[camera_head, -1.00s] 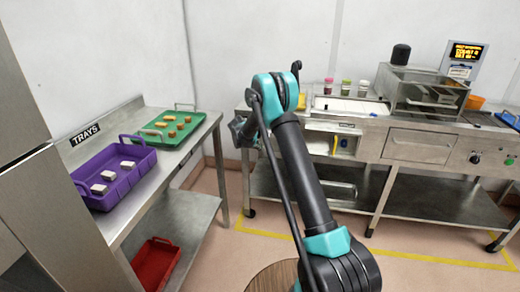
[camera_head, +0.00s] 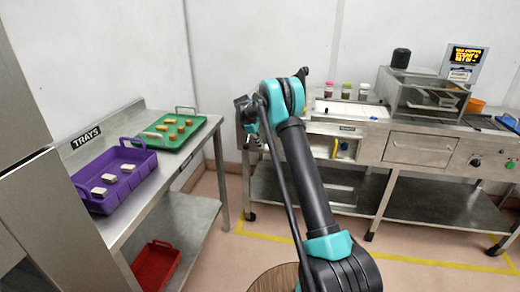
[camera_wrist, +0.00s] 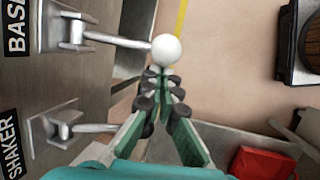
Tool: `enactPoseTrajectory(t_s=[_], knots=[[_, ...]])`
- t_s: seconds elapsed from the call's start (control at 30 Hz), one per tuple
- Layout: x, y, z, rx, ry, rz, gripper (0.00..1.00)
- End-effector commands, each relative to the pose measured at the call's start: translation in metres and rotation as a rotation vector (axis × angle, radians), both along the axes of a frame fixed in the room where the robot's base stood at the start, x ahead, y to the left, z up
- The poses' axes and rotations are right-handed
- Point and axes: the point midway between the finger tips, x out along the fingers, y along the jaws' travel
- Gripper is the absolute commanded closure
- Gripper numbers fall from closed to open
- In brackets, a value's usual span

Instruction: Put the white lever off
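The white lever (camera_wrist: 167,50) shows in the wrist view as a white ball on a metal rod, reaching right from a bracket beside a label starting "BAS". My gripper (camera_wrist: 161,75) has its fingertips together just below the ball in the picture. Nothing shows between the fingers; whether they touch the ball I cannot tell. A second lever (camera_wrist: 90,128), beside the "SHAKER" label, has its end hidden behind my gripper. In the head view my gripper (camera_head: 246,112) is small and partly hidden by my arm; the levers cannot be made out there.
A table at left bears a purple tray (camera_head: 149,157) with white blocks and a green tray (camera_head: 196,122) with brown pieces. A red tray (camera_head: 157,262) sits below. A steel machine line (camera_head: 420,145) stands at right. Open floor lies between.

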Motion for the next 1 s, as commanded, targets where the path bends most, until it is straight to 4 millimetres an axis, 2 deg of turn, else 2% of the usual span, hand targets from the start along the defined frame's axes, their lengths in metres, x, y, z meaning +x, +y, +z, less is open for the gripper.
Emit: enactPoseTrajectory(t_s=[0.07, 0.5, 1.0], knots=[[0.002, -0.002, 0.009, 0.017, 0.06, -0.003, 1.0], [0.011, -0.006, 0.043, 0.013, 0.049, -0.003, 1.0], [0.014, -0.008, 0.05, 0.012, 0.049, -0.004, 1.0]])
